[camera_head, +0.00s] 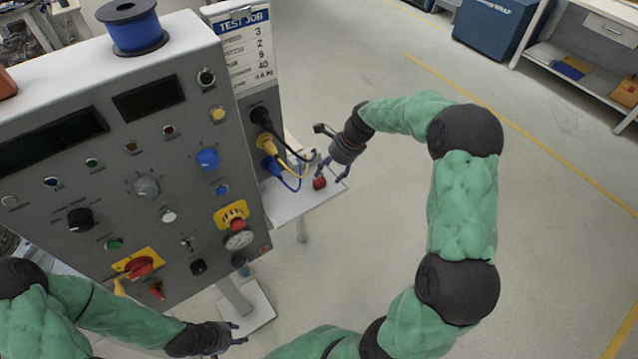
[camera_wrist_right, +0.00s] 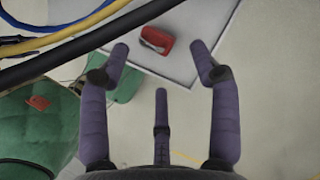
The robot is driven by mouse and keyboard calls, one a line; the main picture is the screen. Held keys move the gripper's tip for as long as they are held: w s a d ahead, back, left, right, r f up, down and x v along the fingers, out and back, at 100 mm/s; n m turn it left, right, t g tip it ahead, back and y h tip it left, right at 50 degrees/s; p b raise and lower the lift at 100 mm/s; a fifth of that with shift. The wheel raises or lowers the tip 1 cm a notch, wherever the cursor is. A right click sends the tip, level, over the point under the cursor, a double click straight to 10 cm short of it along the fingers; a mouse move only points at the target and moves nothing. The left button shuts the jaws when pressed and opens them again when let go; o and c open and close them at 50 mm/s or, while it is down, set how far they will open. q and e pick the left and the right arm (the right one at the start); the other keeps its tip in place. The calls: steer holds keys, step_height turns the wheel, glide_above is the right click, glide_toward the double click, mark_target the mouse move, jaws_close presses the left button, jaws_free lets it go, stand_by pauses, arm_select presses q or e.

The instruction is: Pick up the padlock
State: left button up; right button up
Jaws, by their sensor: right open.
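The padlock is a small red block with a dark strip. It lies on the small light shelf (camera_head: 290,207) in the head view (camera_head: 320,183), and also shows near the top of the right wrist view (camera_wrist_right: 158,41). My right gripper (camera_head: 321,152) hangs over the shelf, just above the padlock in the head view. In the right wrist view its fingers (camera_wrist_right: 160,62) are spread and empty, and the padlock sits beyond the fingertips, between the upper two. My left gripper (camera_head: 240,334) is at the lower left with fingers apart and nothing between them.
A grey control panel (camera_head: 180,190) with knobs and buttons stands left of the shelf. Black, yellow and blue cables (camera_head: 268,146) hang from its side beside my right gripper, crossing the upper left of the wrist view. The floor (camera_head: 370,270) right of the shelf is clear.

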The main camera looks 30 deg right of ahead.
mark_target(322, 179)
steer(key=shift+a+f+b, duration=0.25)
steer(key=shift+f+b, duration=0.05)
steer(key=shift+f, duration=0.25)
steer(key=b+x, duration=0.1)
steer(key=x, duration=0.3)
steer(key=shift+w, duration=0.15)
steer(key=shift+r, duration=0.15)
jaws_close()
